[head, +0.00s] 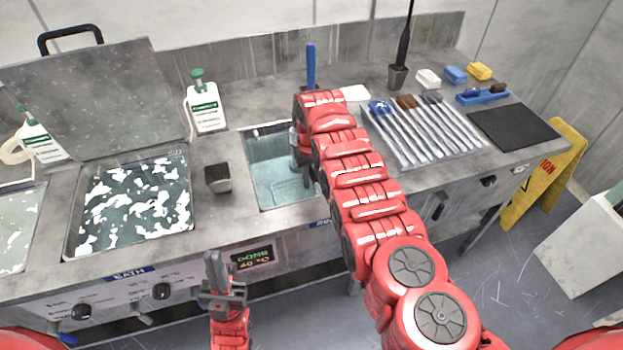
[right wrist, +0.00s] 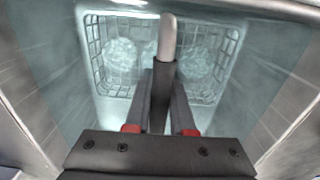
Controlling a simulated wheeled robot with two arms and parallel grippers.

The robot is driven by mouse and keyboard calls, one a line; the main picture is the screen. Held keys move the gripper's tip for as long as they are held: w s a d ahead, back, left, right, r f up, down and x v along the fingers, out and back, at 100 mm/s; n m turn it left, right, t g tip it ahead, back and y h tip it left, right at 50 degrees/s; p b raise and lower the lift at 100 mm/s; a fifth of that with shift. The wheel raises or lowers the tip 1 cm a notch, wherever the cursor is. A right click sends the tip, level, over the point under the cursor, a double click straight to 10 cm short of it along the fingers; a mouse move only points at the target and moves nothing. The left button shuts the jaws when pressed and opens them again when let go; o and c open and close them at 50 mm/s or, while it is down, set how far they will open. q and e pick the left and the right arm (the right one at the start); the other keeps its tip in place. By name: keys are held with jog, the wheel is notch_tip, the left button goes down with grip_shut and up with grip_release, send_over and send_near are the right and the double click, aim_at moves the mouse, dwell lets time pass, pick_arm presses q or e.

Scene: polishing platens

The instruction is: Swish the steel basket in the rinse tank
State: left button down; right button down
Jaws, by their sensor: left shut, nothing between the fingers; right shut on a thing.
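The rinse tank (head: 265,150) is a sunken basin of clear water in the bench, partly hidden by my right arm in the head view. The steel basket (right wrist: 97,60) is a wire mesh box seen under the water in the right wrist view, with whitish rounded things in it. My right gripper (right wrist: 162,88) is above it, shut on its dark upright handle (right wrist: 161,75) with a pale end. In the head view the right fingers are mostly hidden by the arm. My left gripper (head: 224,275) is shut and empty, in front of the bench.
A foamy bath (head: 135,205) with a raised lid (head: 90,100) lies left of the tank. A small dark cup (head: 217,178) stands between them. A white bottle (head: 205,105) stands behind. A tray of tools (head: 425,135) and a dark mat (head: 512,127) are to the right.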

aim_at(311, 170)
jog(key=shift+r, duration=0.1)
dwell(0.4)
dwell(1.1)
notch_tip(311, 170, up, 6)
jog(key=p, duration=0.6)
notch_tip(311, 170, up, 3)
jog(key=shift+r+p, duration=0.1)
jog(key=shift+p, duration=1.05)
jog(key=shift+r+p, duration=0.4)
jog(key=shift+r, duration=0.3)
notch_tip(311, 170, up, 7)
jog(key=p, duration=0.1)
jog(key=shift+f, duration=0.1)
